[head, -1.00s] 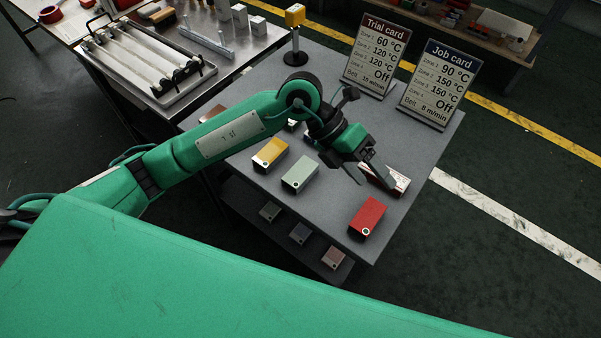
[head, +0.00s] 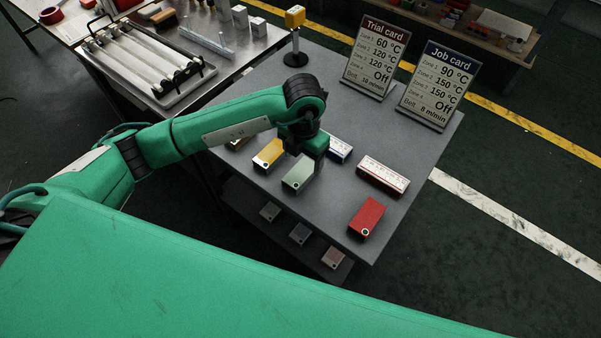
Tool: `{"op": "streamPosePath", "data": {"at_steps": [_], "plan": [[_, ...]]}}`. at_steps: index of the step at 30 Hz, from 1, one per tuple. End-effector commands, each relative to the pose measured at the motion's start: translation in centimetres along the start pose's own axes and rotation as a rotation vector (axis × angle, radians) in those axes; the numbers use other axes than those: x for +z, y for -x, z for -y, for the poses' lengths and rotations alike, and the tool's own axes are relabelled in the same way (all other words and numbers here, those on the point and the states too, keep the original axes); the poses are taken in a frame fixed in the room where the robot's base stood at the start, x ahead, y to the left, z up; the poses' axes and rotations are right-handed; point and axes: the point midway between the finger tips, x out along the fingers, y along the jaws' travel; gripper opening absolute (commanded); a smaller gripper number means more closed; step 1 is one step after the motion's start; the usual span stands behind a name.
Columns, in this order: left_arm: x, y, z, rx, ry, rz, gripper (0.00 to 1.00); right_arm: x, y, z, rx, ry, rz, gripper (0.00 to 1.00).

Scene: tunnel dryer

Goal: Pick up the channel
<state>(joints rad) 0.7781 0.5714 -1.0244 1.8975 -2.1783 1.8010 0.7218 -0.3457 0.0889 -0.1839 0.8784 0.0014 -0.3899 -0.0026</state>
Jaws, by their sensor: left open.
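No piece is labelled as the channel; a long, slim light metal piece (head: 207,43) on the steel table at upper left looks most like one. It lies well away from my gripper. My right gripper is out of view.
On the grey table (head: 335,208) are a yellow block (head: 268,153), a red block (head: 367,216), a white-topped red block (head: 383,176) and a partly hidden white-and-blue block (head: 340,148). Trial card (head: 375,58) and Job card (head: 436,86) signs stand behind. A rack of white rollers (head: 140,62) sits at left.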

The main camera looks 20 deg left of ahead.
Motion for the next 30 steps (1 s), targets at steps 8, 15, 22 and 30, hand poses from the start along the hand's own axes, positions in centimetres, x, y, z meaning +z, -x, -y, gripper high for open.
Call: {"op": "streamPosePath", "data": {"at_steps": [8, 15, 22, 30], "plan": [[-0.5, -2.4, -0.2, -0.002, 0.001, -0.002, 0.71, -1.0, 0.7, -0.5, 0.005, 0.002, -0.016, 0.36], [-0.6, -5.5, -0.3, -0.002, 0.001, 0.000, 0.71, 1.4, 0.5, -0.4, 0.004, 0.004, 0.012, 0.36], [-0.6, -5.8, -0.3, -0.001, 0.000, 0.002, 0.71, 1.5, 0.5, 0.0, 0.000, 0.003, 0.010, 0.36], [-0.6, -5.7, -0.3, -0.001, 0.000, 0.002, 0.24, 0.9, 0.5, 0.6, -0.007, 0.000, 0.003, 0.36]]}}
